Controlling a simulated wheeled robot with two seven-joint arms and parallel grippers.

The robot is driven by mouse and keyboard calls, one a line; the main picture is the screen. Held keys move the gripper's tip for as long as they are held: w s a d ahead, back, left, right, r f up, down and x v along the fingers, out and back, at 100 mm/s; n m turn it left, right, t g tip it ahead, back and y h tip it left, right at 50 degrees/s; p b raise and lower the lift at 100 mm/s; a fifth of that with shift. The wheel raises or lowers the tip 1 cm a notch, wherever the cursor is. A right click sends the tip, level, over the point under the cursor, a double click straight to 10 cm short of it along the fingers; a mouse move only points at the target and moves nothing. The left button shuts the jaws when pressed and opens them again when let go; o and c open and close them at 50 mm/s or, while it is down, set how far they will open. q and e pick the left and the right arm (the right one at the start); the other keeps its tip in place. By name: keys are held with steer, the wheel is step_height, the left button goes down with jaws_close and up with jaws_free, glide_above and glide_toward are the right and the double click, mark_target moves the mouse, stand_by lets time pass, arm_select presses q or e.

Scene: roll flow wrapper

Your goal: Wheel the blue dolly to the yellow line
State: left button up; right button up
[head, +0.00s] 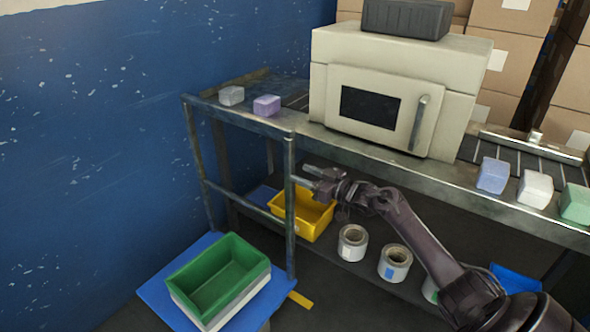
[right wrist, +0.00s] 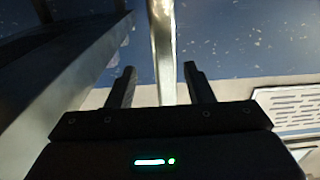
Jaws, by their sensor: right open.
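The blue dolly (head: 150,291) stands on the floor at lower left in the head view, carrying a green crate (head: 218,277) on top of a white one. A grey metal frame, seemingly its push handle (head: 290,240), rises at its far edge. The yellow line (head: 300,299) shows as a short strip on the floor just right of the dolly. My right gripper (head: 300,176) is open at the handle's right post. In the right wrist view the post (right wrist: 163,45) appears between the open fingers (right wrist: 160,72); contact is unclear. My left gripper is not in view.
A conveyor table (head: 345,150) with a cream machine (head: 400,85) and several coloured blocks stands behind. A blue wall (head: 90,130) closes the left side.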

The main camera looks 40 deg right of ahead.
steer(key=shift+v, duration=1.1)
